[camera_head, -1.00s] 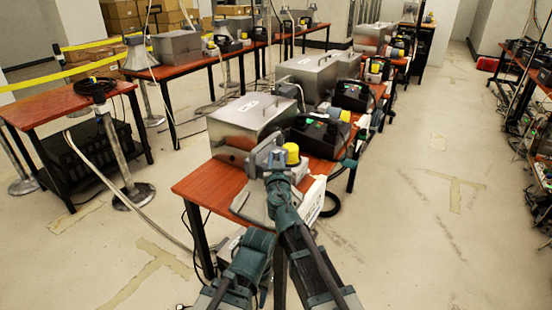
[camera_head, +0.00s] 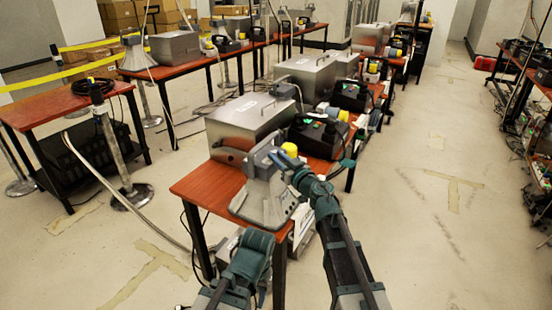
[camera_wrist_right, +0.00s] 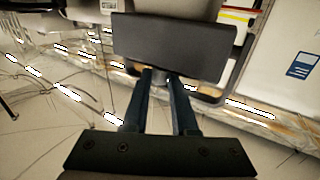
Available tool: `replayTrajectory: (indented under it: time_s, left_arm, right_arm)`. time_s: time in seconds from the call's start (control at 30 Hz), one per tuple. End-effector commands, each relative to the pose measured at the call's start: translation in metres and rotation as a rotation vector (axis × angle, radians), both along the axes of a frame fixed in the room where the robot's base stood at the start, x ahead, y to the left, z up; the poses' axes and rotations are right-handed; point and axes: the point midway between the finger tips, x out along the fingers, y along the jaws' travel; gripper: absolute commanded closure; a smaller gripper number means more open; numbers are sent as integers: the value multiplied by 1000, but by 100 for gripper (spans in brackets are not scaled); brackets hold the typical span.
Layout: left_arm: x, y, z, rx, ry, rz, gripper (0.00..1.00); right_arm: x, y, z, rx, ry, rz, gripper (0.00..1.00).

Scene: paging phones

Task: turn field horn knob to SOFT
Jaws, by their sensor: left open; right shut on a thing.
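The field horn (camera_head: 258,202) is a grey flared horn standing at the front end of the near red-brown table, with a grey block-shaped back (camera_head: 261,161). My right gripper (camera_head: 282,160) reaches this back from the right. In the right wrist view, my right gripper's fingers (camera_wrist_right: 160,76) are close together at a dark grey block (camera_wrist_right: 172,45). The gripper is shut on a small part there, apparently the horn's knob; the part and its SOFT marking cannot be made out. My left gripper (camera_head: 252,245) is open, low in front of the table, apart from the horn.
The near table (camera_head: 200,188) also carries a metal case (camera_head: 243,125), a black device (camera_head: 318,137) and a yellow-topped item (camera_head: 289,149) close to my right gripper. More tables stand behind and at left.

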Motion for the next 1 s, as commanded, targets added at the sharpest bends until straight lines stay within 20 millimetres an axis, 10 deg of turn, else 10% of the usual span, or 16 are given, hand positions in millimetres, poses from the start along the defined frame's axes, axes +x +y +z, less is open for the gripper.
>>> replayTrajectory:
  time_s: [1.0]
  left_arm:
    - [0, 0, 0, 0, 0, 0, 50]
  right_arm:
    - [20, -12, 0, 0, 0, 827, 100]
